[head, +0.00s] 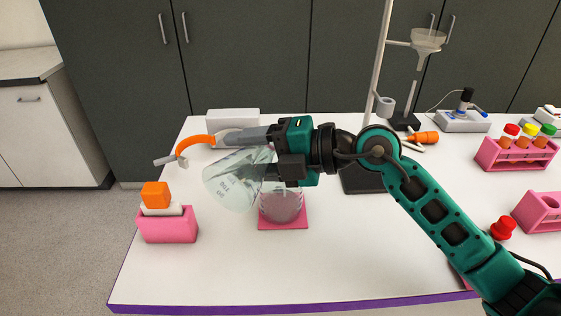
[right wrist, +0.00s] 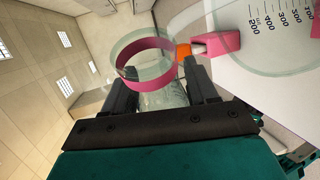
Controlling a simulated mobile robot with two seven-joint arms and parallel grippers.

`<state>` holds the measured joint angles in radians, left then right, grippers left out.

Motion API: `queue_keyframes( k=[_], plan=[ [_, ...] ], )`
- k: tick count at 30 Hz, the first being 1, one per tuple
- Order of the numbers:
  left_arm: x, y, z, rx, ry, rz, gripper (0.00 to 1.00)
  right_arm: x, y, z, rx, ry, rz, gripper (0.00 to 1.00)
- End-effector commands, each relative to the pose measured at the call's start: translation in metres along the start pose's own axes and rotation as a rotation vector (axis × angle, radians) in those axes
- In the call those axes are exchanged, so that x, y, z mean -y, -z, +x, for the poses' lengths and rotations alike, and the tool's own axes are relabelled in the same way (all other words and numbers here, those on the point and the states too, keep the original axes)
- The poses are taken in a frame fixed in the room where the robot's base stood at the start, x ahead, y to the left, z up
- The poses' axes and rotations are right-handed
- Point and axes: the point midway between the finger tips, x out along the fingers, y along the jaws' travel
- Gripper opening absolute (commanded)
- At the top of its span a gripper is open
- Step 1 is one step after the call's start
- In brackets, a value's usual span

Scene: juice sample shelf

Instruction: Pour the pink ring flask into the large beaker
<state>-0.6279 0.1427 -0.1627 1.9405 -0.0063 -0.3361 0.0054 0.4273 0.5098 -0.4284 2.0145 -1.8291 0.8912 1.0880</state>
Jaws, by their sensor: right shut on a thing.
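My right gripper (head: 262,150) is shut on the clear glass pink ring flask (head: 232,182). The flask is tilted well over, with its wide graduated body to the left of the gripper. The large beaker (head: 282,207) stands below and just right of the flask on a pink mat (head: 283,225). Its lower part looks pink, and its top is partly hidden by the gripper and flask. My left gripper is not in view.
A pink block with an orange-topped item (head: 155,195) stands at the left. An orange curved piece (head: 195,142) is behind the flask. A stand with a funnel (head: 428,40) rises behind. Pink racks with capped tubes (head: 515,152) are at right. The front table is clear.

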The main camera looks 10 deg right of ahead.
Motion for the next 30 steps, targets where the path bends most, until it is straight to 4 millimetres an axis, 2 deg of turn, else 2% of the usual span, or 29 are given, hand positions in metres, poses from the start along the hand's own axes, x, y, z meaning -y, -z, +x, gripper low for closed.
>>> queue_keyframes(
  k=[30],
  plan=[
    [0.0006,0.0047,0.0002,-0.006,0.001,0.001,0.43,-0.0002,-0.0058,-0.0014,-0.013,-0.018,0.048,0.14]
  ],
)
